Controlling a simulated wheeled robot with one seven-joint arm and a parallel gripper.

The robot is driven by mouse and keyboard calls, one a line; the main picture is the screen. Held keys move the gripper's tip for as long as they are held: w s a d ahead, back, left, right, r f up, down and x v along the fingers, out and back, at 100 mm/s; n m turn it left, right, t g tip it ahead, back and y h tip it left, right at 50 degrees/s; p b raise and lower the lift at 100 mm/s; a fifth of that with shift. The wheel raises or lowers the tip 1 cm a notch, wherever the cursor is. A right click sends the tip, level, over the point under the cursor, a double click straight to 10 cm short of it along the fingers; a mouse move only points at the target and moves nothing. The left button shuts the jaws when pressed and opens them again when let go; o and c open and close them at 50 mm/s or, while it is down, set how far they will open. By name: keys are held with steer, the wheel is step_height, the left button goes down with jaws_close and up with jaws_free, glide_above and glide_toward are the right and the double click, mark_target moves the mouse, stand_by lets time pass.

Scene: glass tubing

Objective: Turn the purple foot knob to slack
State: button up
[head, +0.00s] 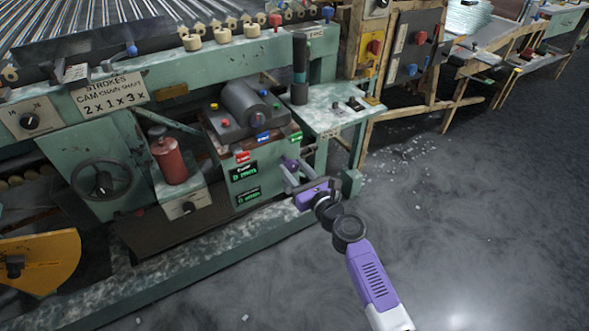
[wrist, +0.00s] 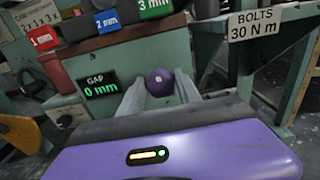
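The purple foot knob (head: 291,164) is a small rounded knob on the front of the green machine stand, near its right edge. In the wrist view the knob (wrist: 159,82) shows between the two fingers, with a pale mark on its face. My gripper (head: 287,172) is open, one finger on each side of the knob. I see a gap between the knob and each finger; how far the fingertips reach past it is unclear. A display (wrist: 101,87) left of the knob reads "GAP 0 mm".
Red (wrist: 43,38), blue (wrist: 104,20) and green (wrist: 154,8) blocks marked 1, 2 and 3 mm sit above. A "BOLTS 30 N m" sign (wrist: 269,22) hangs to the right. A green rail (head: 215,250) runs low in front. The floor at right is mostly clear.

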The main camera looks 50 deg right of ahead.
jaws_close()
